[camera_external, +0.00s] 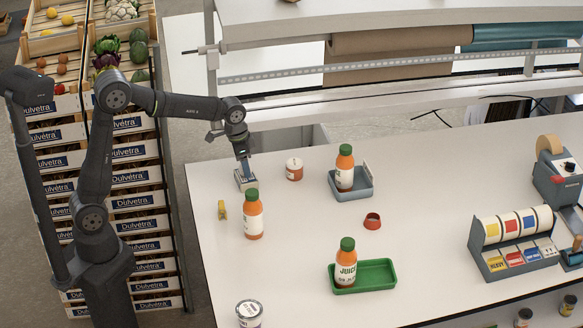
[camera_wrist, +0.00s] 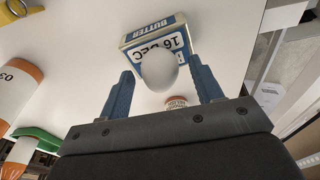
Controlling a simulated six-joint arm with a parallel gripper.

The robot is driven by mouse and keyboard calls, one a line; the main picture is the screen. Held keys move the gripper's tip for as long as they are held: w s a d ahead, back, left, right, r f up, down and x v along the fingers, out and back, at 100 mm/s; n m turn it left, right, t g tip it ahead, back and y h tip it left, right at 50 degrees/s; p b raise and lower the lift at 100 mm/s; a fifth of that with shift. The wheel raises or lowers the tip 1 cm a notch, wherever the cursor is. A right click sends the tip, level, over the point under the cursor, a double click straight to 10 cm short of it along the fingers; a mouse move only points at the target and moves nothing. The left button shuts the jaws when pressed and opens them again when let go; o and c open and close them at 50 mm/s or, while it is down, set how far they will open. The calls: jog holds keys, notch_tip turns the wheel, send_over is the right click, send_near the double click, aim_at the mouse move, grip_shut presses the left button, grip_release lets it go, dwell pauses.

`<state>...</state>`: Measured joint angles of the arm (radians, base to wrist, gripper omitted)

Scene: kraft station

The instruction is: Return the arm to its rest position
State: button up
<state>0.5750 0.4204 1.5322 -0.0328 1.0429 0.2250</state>
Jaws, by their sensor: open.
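My gripper (camera_external: 243,160) is above the left back part of the white table, directly over a small butter box (camera_external: 245,180). In the wrist view, its two blue fingers (camera_wrist: 161,75) are apart. A smooth white egg-shaped thing (camera_wrist: 159,71) shows between them, in front of the butter box (camera_wrist: 153,37), which is marked "BUTTER" and "16 DEC". I cannot tell whether the egg-shaped thing touches the box or the fingers. My arm reaches out over the table from the left, with its elbow raised.
A juice bottle (camera_external: 253,214) and a yellow item (camera_external: 222,210) stand near the box. A jar (camera_external: 294,169) is to its right. Other bottles stand in a grey-blue tray (camera_external: 352,194) and a green tray (camera_external: 376,274). Produce crates (camera_external: 130,185) are at left; a shelf (camera_external: 400,12) overhangs the back.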

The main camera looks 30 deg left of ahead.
jog(key=shift+d+f, duration=0.1)
jog(key=shift+f, duration=0.85)
jog(key=r, duration=0.5)
jog(key=shift+s+d+r, duration=0.15)
jog(key=shift+s+d, duration=0.1)
jog(key=shift+s, duration=0.1)
jog(key=s+d+r, duration=0.6)
jog(key=s+r, duration=0.4)
jog(key=r, duration=0.2)
jog(key=s+d+m, duration=0.4)
jog(key=s+d, duration=0.4)
jog(key=d, duration=0.3)
jog(key=s+d+m+g, duration=0.1)
jog(key=s+d+m, duration=0.4)
jog(key=s+d, duration=0.4)
jog(key=d, duration=0.3)
jog(key=shift+d+f+h, duration=0.15)
jog(key=shift+f+h, duration=0.15)
jog(key=shift+f, duration=0.05)
jog(key=shift+s, duration=0.1)
